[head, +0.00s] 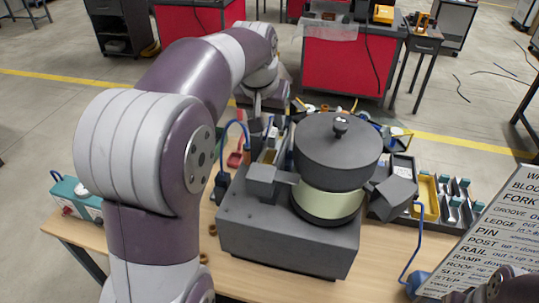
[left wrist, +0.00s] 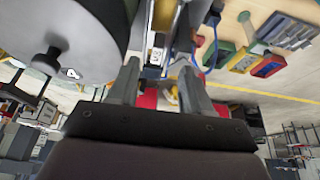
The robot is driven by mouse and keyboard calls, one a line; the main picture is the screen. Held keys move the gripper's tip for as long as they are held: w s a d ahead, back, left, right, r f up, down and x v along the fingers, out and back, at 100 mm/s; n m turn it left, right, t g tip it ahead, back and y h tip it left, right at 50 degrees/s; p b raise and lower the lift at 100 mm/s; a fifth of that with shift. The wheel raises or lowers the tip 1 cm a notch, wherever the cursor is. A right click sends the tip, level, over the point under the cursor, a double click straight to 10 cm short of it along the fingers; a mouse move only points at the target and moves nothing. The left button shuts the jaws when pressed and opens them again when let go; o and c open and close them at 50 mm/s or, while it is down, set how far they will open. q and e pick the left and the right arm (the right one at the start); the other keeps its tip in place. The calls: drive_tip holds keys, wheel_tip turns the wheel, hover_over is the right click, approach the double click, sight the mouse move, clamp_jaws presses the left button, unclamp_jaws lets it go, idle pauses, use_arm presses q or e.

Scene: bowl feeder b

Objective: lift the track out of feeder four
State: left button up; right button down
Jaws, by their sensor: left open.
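Feeder four has a dark round lidded bowl (head: 338,150) on a pale green ring and a grey box base (head: 285,235). In the left wrist view the bowl (left wrist: 70,30) fills the upper left and bears a "4" label. A narrow strip with yellow edges and a white label, apparently the track (left wrist: 158,45), runs beside the bowl. Its far end is cut off by the frame. My left gripper (head: 268,110) is behind and left of the bowl. In the wrist view its open fingers (left wrist: 158,68) are on either side of the strip's near end; contact cannot be told.
Trays with a yellow bin (head: 427,196) stand right of the feeder. A tilted text board (head: 490,235) is at the front right, with a blue cable near it. A teal box (head: 75,195) sits at the table's left edge. Red cabinets (head: 342,68) stand behind.

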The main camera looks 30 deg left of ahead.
sight(272, 133)
use_arm(q)
drive_tip(key=w+f, duration=0.1)
drive_tip(key=f, duration=0.1)
drive_tip(key=w+f, duration=0.1)
drive_tip(key=w, duration=0.1)
drive_tip(key=shift+w+d+f+b, duration=0.1)
drive_tip(key=shift+f+b, duration=0.25)
drive_tip(key=shift+b, duration=0.05)
drive_tip(key=shift+w+d+f, duration=0.1)
drive_tip(key=shift+w+d, duration=0.05)
drive_tip(key=shift+d, duration=0.05)
drive_tip(key=shift+a+f+p, duration=0.2)
drive_tip(key=shift+f+p, duration=0.25)
drive_tip(key=shift+a+f+p, duration=0.2)
drive_tip(key=shift+f+p, duration=0.25)
drive_tip(key=shift+w+a+f, duration=0.25)
drive_tip(key=shift+f, duration=0.3)
drive_tip(key=shift+w+a+f, duration=0.25)
drive_tip(key=shift+f, duration=0.25)
drive_tip(key=shift+w+f, duration=0.1)
drive_tip(key=shift+d, duration=0.35)
drive_tip(key=c, duration=0.5)
clamp_jaws()
drive_tip(key=shift+a, duration=0.2)
use_arm(e)
drive_tip(key=shift+w+d+f, duration=0.25)
drive_tip(key=shift+w+f, duration=0.1)
drive_tip(key=shift+w, duration=0.05)
